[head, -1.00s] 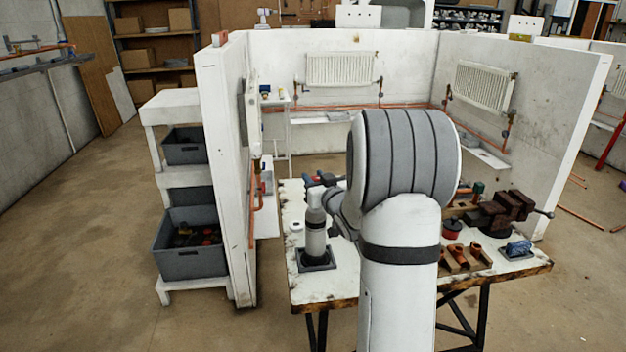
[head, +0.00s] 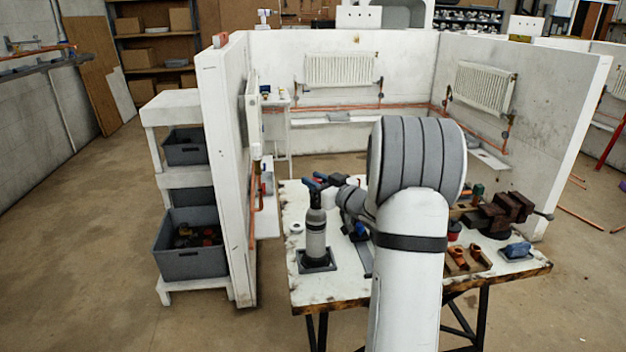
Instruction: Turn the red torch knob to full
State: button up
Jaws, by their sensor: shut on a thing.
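The torch (head: 316,235) stands upright, a grey cylinder with a dark top, in a dark square holder (head: 318,266) on the left of the workbench.
The white workbench (head: 345,281) carries a dark vice (head: 505,212), a tray of copper fittings (head: 468,261) and a blue item (head: 518,250) at right. A white partition wall (head: 225,170) stands left of it. A shelf with grey bins (head: 190,258) is beyond. My arm hides the bench middle.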

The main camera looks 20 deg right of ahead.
jog(key=n+g+y+p, duration=0.1)
jog(key=n+y, duration=0.1)
jog(key=y, duration=0.1)
jog(key=n+g+y+p, duration=0.1)
jog(key=n+g+y, duration=0.1)
jog(key=y, duration=0.1)
jog(key=shift+d+r, duration=0.1)
jog(key=shift+n+g+y+p, duration=1)
jog(key=shift+n+g+y, duration=1)
jog(key=shift+g, duration=0.5)
jog(key=shift+n, duration=0.3)
jog(key=o, duration=0.9)
jog(key=shift+o, duration=0.2)
jog(key=shift+s+d, duration=0.1)
jog(key=shift+d, duration=0.05)
jog(key=b+v, duration=0.1)
jog(key=v, duration=0.6)
jog(key=shift+d, duration=0.15)
